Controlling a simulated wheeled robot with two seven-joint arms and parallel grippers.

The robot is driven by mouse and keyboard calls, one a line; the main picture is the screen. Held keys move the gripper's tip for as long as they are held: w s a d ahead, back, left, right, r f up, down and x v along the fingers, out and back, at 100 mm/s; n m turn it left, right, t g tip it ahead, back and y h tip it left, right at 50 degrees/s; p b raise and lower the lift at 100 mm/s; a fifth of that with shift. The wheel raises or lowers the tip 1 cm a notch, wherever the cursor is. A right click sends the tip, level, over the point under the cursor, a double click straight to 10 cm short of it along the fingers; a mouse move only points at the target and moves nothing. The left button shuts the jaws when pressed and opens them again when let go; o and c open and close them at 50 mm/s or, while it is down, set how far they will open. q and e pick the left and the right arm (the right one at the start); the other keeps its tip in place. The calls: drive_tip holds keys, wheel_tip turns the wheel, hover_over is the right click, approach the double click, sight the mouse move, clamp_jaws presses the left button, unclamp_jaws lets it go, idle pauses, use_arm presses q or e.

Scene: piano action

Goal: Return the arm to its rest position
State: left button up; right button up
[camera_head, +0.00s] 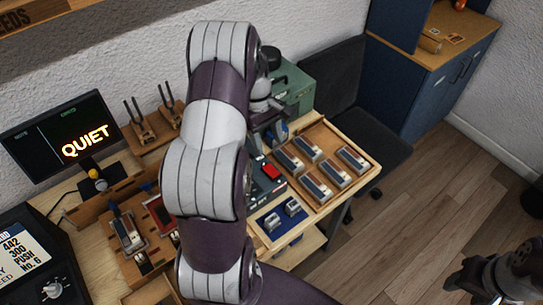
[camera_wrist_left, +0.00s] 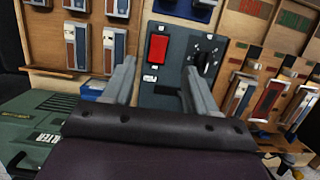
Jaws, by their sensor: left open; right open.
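My left arm rises through the middle of the head view and bends over the bench, hiding part of it. My left gripper (camera_head: 270,122) hangs beyond the arm, partly hidden by it. In the left wrist view the left gripper (camera_wrist_left: 158,88) is open with nothing between its fingers. It is over a dark control panel (camera_wrist_left: 165,95) with a red switch (camera_wrist_left: 157,48) and a black knob (camera_wrist_left: 206,60). My right gripper (camera_head: 468,284) is at the lower right, over the floor and away from the bench; its jaws are open and it appears empty.
A green case (camera_head: 292,90) stands behind. A screen reading QUIET (camera_head: 85,138) and wooden racks are at the left. A dark chair (camera_head: 375,135) stands beyond the bench.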

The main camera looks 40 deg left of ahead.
use_arm(q)
drive_tip(key=p+v, duration=0.1)
drive_tip(key=v, duration=0.1)
drive_tip(key=shift+w+a+r, duration=0.1)
drive_tip(key=shift+r, duration=0.2)
use_arm(e)
wheel_tip(320, 180, up, 2)
drive_tip(key=shift+a+r, duration=0.1)
drive_tip(key=shift+r, duration=0.05)
use_arm(q)
drive_tip(key=s+d+r+m+t+y, duration=0.1)
drive_tip(key=s+d+m, duration=0.4)
drive_tip(key=d+m, duration=0.2)
drive_tip(key=s+d+r+m+t+y+b, duration=0.1)
drive_tip(key=s+d+r+m, duration=0.1)
drive_tip(key=s+d+m, duration=0.4)
drive_tip(key=d+m, duration=0.2)
drive_tip(key=d, duration=0.3)
drive_tip(key=shift+r+y, duration=0.25)
drive_tip(key=shift+y, duration=0.15)
use_arm(e)
drive_tip(key=shift+f, duration=0.95)
use_arm(q)
drive_tip(key=shift+w+a, duration=0.1)
